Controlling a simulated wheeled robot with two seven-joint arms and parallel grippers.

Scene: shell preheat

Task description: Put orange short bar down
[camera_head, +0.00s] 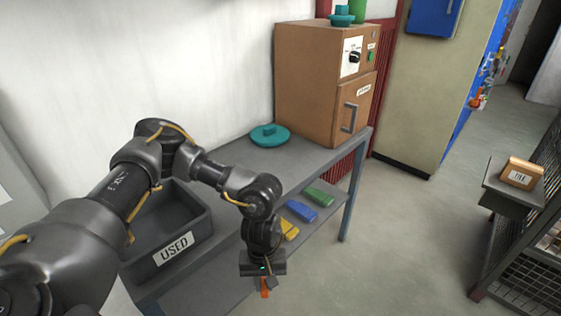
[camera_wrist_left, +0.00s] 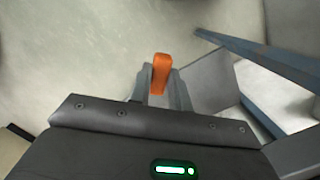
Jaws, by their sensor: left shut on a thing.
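The orange short bar (camera_wrist_left: 161,72) is held between the fingers of my left gripper (camera_wrist_left: 160,88) in the left wrist view. In the head view the orange bar (camera_head: 264,287) shows as a small piece below my left gripper (camera_head: 262,280). The gripper points down, in front of the lower shelf (camera_head: 225,268) of the grey table. In the wrist view, floor lies behind the bar and a grey surface edge is to its right. My right gripper is not in view.
Yellow (camera_head: 289,229), blue (camera_head: 302,211) and green (camera_head: 320,197) bars lie in a row on the lower shelf. A dark bin marked USED (camera_head: 172,252), a teal disc (camera_head: 270,136) and a brown oven (camera_head: 313,85) stand on the table. Open floor lies to the right.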

